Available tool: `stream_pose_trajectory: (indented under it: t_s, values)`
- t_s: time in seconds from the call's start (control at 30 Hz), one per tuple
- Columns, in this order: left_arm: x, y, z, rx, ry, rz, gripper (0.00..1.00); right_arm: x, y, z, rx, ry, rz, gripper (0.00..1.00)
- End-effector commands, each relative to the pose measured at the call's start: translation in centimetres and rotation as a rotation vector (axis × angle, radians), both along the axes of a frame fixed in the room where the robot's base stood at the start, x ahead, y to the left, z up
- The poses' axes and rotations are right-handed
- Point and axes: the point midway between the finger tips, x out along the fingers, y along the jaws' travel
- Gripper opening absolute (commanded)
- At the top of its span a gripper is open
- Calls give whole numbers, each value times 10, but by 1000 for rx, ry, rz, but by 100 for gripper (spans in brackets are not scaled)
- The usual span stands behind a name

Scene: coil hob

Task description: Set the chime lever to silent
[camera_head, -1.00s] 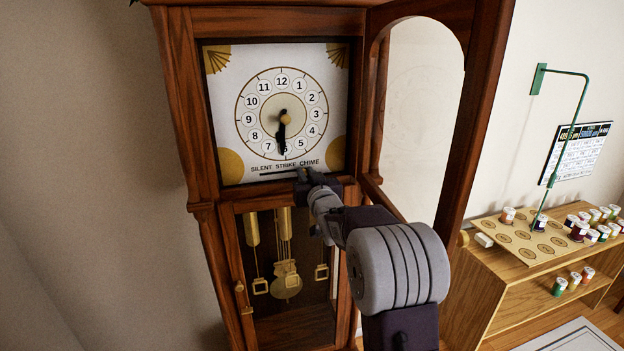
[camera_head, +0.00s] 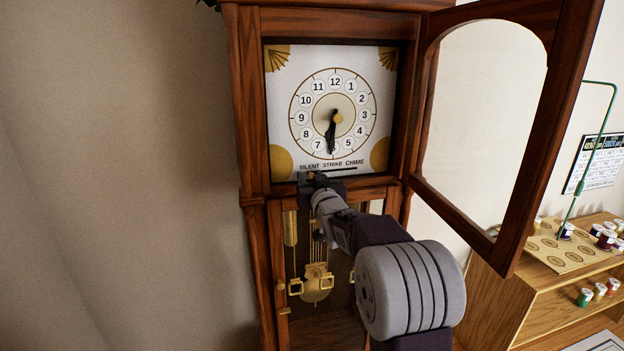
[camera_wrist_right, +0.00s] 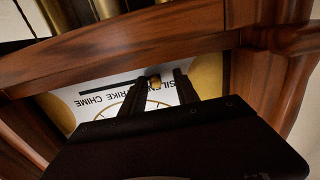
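The chime lever (camera_wrist_right: 155,82) is a small brass knob at the SILENT end of a dark slot (camera_head: 343,169) below the clock dial (camera_head: 335,109). The wrist view shows the SILENT, STRIKE, CHIME lettering upside down. My right gripper (camera_head: 308,179) is at the left end of the slot and hides the lever in the head view. In the wrist view its two dark fingers (camera_wrist_right: 160,80) stand apart on either side of the lever. The finger on the CHIME side is close against it; a gap shows on the other side. My left gripper is not in view.
The glass door (camera_head: 480,120) of the clock case stands open on the right. A wooden sill (camera_wrist_right: 120,60) runs close beneath the dial. The pendulum (camera_head: 317,281) and weights hang below. A wooden shelf unit (camera_head: 540,295) with small jars is at the right.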

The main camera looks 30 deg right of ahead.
Motion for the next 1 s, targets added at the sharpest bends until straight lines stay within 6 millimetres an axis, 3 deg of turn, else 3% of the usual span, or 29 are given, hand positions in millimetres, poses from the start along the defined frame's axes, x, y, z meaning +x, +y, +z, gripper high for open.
stream_pose_trajectory:
  t_s: [0.27,0.7,1.0]
  values:
    - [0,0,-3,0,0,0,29,-6,0,1,-1,-4,-2,37]
    - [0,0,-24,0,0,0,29,-80,21,0,-3,-2,-1,37]
    - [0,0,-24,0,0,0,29,-87,23,1,-1,-1,0,37]
